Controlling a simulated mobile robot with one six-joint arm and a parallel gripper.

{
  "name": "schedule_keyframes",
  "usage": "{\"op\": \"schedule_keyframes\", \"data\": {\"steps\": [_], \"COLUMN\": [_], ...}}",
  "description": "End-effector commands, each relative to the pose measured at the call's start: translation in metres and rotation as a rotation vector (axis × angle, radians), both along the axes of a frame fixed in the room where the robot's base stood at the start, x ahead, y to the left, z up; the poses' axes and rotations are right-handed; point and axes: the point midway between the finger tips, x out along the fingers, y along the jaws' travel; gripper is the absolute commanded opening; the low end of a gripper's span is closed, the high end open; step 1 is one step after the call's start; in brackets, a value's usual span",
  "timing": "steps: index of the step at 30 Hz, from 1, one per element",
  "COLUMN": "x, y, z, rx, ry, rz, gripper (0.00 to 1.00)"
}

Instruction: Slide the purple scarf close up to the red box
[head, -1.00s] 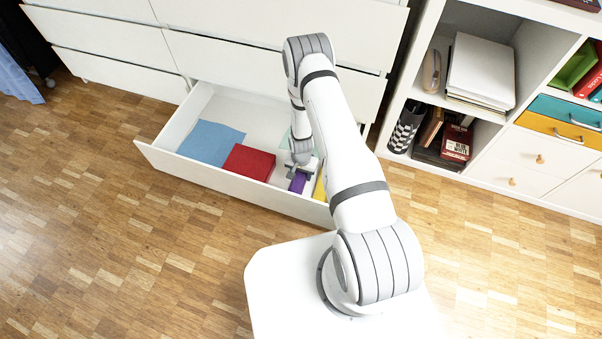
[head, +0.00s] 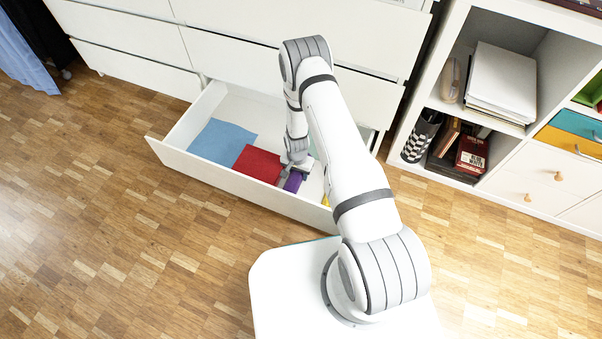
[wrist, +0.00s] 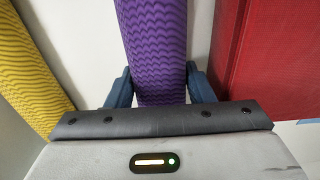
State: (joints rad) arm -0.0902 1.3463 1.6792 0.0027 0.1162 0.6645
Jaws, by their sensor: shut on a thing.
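The purple scarf (head: 292,182) is a narrow strip in the open drawer, just right of the red box (head: 258,164). In the wrist view the patterned scarf (wrist: 153,45) stands between the two blue fingers of my gripper (wrist: 159,88), which is shut on it. The red box (wrist: 275,60) is at the right in that view. A narrow pale gap, with one finger in it, lies between scarf and box. In the head view my gripper (head: 297,166) reaches down into the drawer and hides part of the scarf.
A yellow item (wrist: 28,60) lies on the scarf's other side, with bare drawer floor between. A blue cloth (head: 222,141) lies left of the red box. The drawer's front wall (head: 225,179) runs close by. A shelf unit (head: 505,190) stands at the right.

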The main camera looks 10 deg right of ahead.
Motion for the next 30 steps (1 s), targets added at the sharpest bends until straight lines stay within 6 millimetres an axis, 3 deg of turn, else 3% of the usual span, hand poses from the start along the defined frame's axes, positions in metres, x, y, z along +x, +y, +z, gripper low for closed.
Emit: {"op": "schedule_keyframes", "data": {"steps": [3, 4, 12, 21, 30], "x": [0.000, 0.000, 0.000, 0.000, 0.001], "y": [-0.001, -0.001, -0.002, -0.002, -0.002], "z": [0.000, 0.000, 0.000, 0.004, 0.053], "rx": [0.000, 0.000, 0.000, 0.000, 0.000], "ry": [0.000, 0.000, 0.000, -0.001, -0.001], "rz": [-0.002, -0.002, -0.004, -0.004, -0.004], "gripper": [0.22, 0.50, 0.72, 0.73, 0.73]}}
